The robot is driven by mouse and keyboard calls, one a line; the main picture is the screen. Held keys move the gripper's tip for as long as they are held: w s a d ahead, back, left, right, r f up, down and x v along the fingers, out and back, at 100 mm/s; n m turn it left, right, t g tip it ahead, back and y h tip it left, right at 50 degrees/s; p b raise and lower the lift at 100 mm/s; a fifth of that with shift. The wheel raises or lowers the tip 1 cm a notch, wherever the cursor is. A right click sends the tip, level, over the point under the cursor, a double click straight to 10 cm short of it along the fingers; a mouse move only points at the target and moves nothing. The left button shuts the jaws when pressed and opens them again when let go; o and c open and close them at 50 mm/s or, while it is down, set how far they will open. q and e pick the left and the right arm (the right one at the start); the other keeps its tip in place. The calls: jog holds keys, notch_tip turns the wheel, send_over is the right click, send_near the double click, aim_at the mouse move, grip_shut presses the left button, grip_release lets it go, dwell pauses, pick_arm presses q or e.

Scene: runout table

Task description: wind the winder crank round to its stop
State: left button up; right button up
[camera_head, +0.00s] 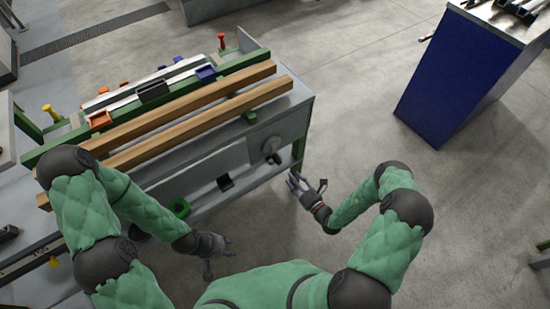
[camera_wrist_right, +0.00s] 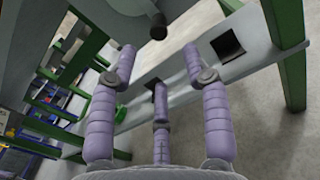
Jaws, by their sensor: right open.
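The winder crank (camera_head: 271,148) is a grey disc with a dark knob on the right end of the table's front side. In the right wrist view its dark knob (camera_wrist_right: 158,26) shows at the top, beyond the fingertips. My right gripper (camera_head: 305,187) is open and empty, in front of the crank and a little to its right, apart from it. Its spread fingers (camera_wrist_right: 158,65) show in the right wrist view with nothing between them. My left gripper (camera_head: 218,254) hangs in front of the table, further left; its fingers look spread and empty.
Two wooden beams (camera_head: 190,115) lie along the runout table (camera_head: 295,108). A green leg (camera_wrist_right: 289,60) stands at the right in the wrist view. A green ring (camera_head: 180,208) is on the lower shelf. A blue cabinet (camera_head: 450,90) stands at the upper right, with open floor between.

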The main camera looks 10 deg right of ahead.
aim_at(280, 164)
jog(key=b+x, duration=0.2)
jog(key=x, duration=0.6)
jog(key=shift+w+a+b, duration=0.3)
jog(key=shift+b, duration=0.1)
jog(key=shift+x, duration=0.9)
grip_shut()
